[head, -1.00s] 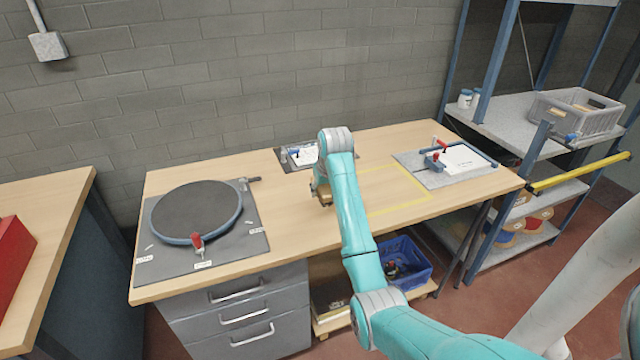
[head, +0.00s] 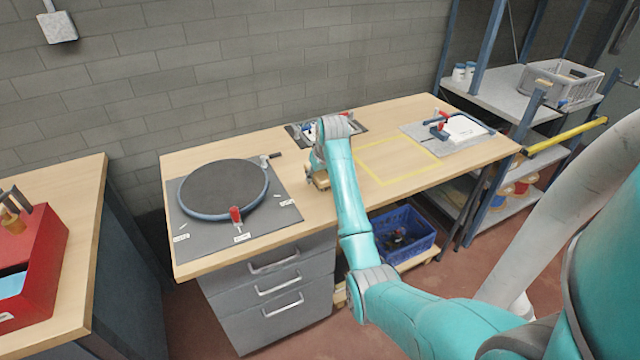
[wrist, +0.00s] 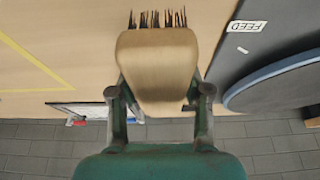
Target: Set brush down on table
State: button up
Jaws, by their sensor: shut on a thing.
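The brush (wrist: 156,65), a wooden block with dark bristles, is between the two fingers of my gripper (wrist: 158,100) in the wrist view. My gripper is shut on it. In the head view the brush (head: 320,180) shows partly behind my arm, over the wooden table (head: 290,230), left of the yellow outlined square. My gripper (head: 318,165) is mostly hidden by my wrist there. I cannot tell whether the brush touches the table.
A round dark turntable on a grey mat (head: 222,188) lies left of my gripper. A dark tray (head: 292,133) with small items is behind it. The yellow outlined square (head: 400,160) is empty. A clamp board (head: 450,135) lies at the right end.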

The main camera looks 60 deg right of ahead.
aim_at(317, 193)
jog(key=shift+f, duration=2.7)
jog(key=shift+f, duration=0.15)
jog(key=o, duration=1.1)
jog(key=v, duration=1.2)
